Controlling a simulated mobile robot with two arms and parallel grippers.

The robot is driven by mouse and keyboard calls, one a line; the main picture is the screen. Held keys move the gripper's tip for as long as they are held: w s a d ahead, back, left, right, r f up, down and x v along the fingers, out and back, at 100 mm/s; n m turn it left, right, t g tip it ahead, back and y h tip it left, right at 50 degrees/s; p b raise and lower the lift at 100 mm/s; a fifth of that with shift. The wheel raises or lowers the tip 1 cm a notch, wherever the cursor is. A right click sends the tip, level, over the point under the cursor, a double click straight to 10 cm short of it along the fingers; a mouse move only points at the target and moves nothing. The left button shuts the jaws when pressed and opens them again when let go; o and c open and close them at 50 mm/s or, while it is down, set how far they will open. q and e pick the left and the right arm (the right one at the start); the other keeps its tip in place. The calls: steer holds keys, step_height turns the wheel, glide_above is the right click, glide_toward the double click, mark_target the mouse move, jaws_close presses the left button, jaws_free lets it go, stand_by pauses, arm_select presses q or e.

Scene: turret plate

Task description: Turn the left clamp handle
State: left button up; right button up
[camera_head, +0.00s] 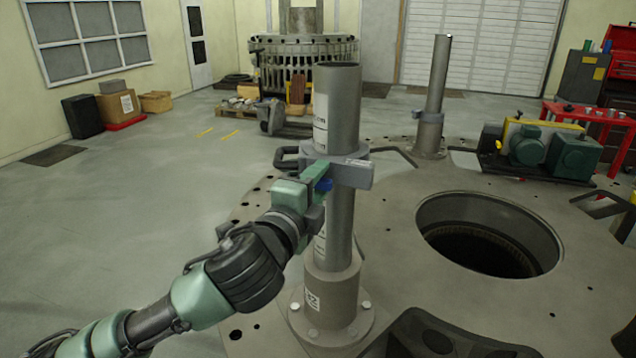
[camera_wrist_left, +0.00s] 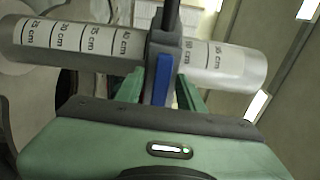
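The left clamp (camera_head: 343,170) is a grey collar around the tall grey left post (camera_head: 338,115), with a grey loop at its left side. Its handle, with a blue part (camera_head: 323,185), faces me. My left gripper (camera_head: 318,182) is at this handle, its arm coming from the lower left. In the left wrist view, the blue handle (camera_wrist_left: 162,80) stands between the two green fingers (camera_wrist_left: 162,92), close to both; whether they press on it is unclear. The post there carries cm marks. My right gripper is not in view.
The post stands on a bolted flange on the grey turret plate (camera_head: 410,215), which has a large round hole (camera_head: 488,238) at right. A second post (camera_head: 433,95) with a clamp stands farther back. A green motor unit (camera_head: 545,148) is at right. Open floor (camera_head: 110,220) lies at left.

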arm_select(q)
steer(key=shift+s+a, duration=0.1)
steer(key=shift+s, duration=0.2)
steer(key=b+v, duration=0.2)
steer(key=v, duration=0.5)
steer(key=shift+b, duration=0.35)
